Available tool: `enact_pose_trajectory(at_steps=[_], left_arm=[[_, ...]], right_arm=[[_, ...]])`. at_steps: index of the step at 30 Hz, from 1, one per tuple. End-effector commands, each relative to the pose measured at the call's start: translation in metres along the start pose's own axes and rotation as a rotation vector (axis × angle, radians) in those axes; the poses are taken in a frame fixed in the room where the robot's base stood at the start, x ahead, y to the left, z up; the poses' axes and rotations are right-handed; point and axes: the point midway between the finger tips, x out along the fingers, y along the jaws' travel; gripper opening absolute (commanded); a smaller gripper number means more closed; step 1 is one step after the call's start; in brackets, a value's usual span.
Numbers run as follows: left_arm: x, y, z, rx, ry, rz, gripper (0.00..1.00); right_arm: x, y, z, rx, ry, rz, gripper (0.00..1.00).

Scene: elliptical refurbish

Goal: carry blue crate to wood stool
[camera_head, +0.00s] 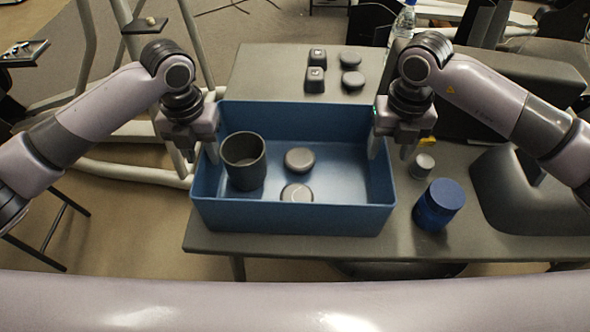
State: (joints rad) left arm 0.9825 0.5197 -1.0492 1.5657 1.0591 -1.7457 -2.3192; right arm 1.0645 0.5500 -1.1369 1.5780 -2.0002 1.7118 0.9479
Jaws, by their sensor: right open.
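The blue crate (290,220) stands on a grey table. It holds a dark grey cup (244,165) and two round grey pucks (299,160). My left gripper (200,157) is at the crate's left wall, one finger outside and one at the inner side; whether it grips the wall is unclear. My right gripper (390,152) is open at the right wall, one finger inside the crate and one outside. I cannot make out a wood stool in this view.
A blue jar (438,204) and a small grey cylinder (422,166) stand close to the crate's right. Several small dark pieces (315,79) lie behind it. A dark grey moulded object (525,195) is at the right. A pale tubular frame (130,172) stands left of the table.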

Motion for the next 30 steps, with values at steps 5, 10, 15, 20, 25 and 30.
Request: enact_pose_trajectory(at_steps=[5, 10, 15, 20, 25, 30], left_arm=[[0.02, 0.0, 0.0, 0.0, 0.001, 0.0, 0.39], [0.025, 0.0, 0.0, 0.001, -0.001, -0.001, 0.39], [0.025, 0.0, 0.0, 0.001, -0.001, -0.001, 0.39], [0.025, 0.0, 0.0, 0.0, -0.001, 0.0, 0.04], [0.025, 0.0, 0.0, -0.001, 0.0, 0.0, 0.0], [0.024, 0.001, 0.001, -0.001, -0.002, 0.0, 0.0]], right_arm=[[0.02, 0.0, -0.001, -0.001, 0.002, -0.001, 0.56], [0.026, 0.0, 0.0, -0.001, 0.0, 0.0, 0.56], [0.026, 0.0, 0.0, -0.001, 0.0, 0.0, 0.56], [0.025, 0.0, 0.0, -0.001, 0.0, 0.0, 0.21], [0.025, -0.001, 0.0, 0.0, 0.0, -0.001, 0.0], [0.024, -0.001, 0.001, 0.001, -0.002, -0.001, 0.0]])
